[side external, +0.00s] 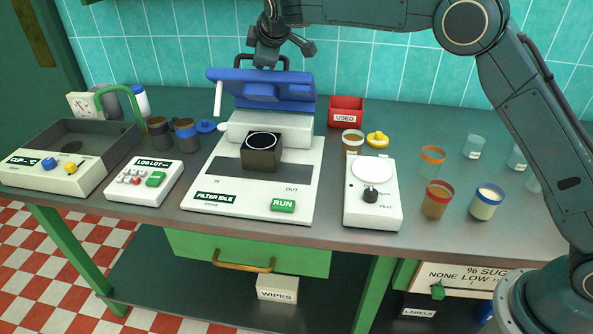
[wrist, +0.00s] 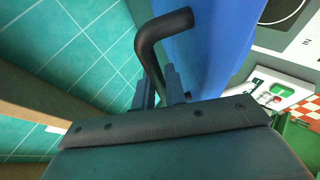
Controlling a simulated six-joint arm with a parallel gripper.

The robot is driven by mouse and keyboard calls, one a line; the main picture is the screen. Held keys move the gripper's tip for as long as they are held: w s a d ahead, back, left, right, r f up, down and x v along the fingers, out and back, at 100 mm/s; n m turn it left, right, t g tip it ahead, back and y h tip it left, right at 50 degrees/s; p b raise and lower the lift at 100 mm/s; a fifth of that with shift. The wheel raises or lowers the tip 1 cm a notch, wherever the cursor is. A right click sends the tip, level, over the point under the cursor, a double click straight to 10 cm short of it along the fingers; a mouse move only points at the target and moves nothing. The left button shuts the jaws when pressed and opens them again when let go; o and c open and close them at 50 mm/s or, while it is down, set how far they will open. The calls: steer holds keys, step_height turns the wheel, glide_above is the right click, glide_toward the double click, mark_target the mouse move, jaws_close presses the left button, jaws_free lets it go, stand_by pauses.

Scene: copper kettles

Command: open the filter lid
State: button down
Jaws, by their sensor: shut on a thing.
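The filter machine (side external: 310,165) is a white unit labelled "FILTER IDLE" with a green RUN button. Its blue lid (side external: 262,90) is at the back, above a white block; it looks tilted, but how far it is raised I cannot tell. A white lever (side external: 218,98) hangs at the lid's left end. My gripper (side external: 267,58) is at the black bar handle behind the lid. In the wrist view my fingers (wrist: 158,88) are closed around the bent black handle (wrist: 163,35), beside the blue lid (wrist: 215,50). A dark square cup (side external: 262,160) stands on the machine's front.
A LOG LOT box (side external: 145,180) and a grey tray unit (side external: 80,150) stand to the left. A white scale (side external: 371,205), a red USED bin (side external: 346,111) and several jars are to the right. The teal tiled wall (side external: 400,65) is close behind the lid.

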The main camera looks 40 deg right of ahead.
steer(key=w+d+r, duration=0.2)
steer(key=w+d, duration=0.2)
stand_by(0.5)
steer(key=shift+d, duration=0.1)
stand_by(0.3)
steer(key=c, duration=1.7)
jaws_free()
steer(key=shift+r, duration=0.1)
steer(key=shift+c, duration=0.2)
steer(key=v, duration=1.3)
steer(key=shift+s+r, duration=0.2)
steer(key=shift+r, duration=0.1)
